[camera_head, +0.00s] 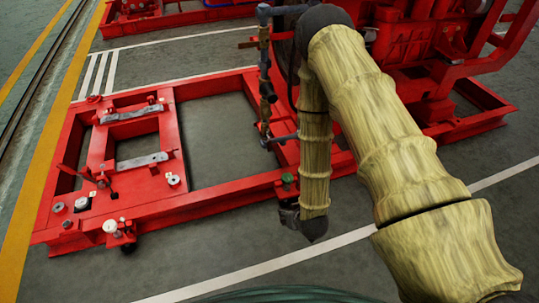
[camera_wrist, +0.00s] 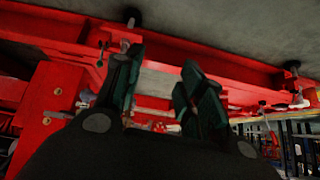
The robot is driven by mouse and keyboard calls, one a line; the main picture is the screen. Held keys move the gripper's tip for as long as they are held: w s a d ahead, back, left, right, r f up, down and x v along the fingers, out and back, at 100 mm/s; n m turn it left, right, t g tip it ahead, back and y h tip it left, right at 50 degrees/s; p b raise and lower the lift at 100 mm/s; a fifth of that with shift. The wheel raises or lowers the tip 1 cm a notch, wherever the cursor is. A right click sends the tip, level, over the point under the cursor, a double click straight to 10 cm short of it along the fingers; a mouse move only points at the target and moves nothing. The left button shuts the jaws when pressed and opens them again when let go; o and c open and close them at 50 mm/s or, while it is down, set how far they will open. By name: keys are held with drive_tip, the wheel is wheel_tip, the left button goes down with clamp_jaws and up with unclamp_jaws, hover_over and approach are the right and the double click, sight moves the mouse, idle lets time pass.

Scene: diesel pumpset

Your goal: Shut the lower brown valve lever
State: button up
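A dark vertical pipe (camera_head: 264,75) with valve fittings stands left of my arm in the head view. A brown lever (camera_head: 248,44) sticks out to the left near its top. Lower fittings (camera_head: 268,92) are small and dark, and I cannot clearly make out the lower brown lever there. My gripper (camera_head: 289,218) hangs low beside the red frame, below the pipe, partly hidden by my forearm. In the wrist view my gripper's two dark fingers (camera_wrist: 158,85) are apart with nothing between them. No lever can be told for certain in that view.
A red steel base frame (camera_head: 130,215) spreads left, with metal brackets and bolts. Red machinery (camera_head: 420,50) stands behind my arm. The grey floor (camera_head: 190,255) in front is clear.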

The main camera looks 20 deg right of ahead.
drive_tip(key=w+d+f+t+b, duration=0.1)
drive_tip(key=w+f+t+b, duration=0.15)
drive_tip(key=w+b, duration=0.5)
drive_tip(key=w+d+f+t+b, duration=0.1)
drive_tip(key=w+f+t+b, duration=0.2)
drive_tip(key=w, duration=0.7)
drive_tip(key=t+b, duration=0.5)
drive_tip(key=b, duration=0.4)
approach(270, 145)
drive_tip(key=w+b, duration=0.2)
drive_tip(key=w, duration=0.2)
drive_tip(key=w+b, duration=0.2)
drive_tip(key=w, duration=0.3)
drive_tip(key=shift+a, duration=0.2)
drive_tip(key=shift+w+r+b, duration=0.1)
drive_tip(key=shift+w+b, duration=0.35)
drive_tip(key=shift+w, duration=0.25)
clamp_jaws()
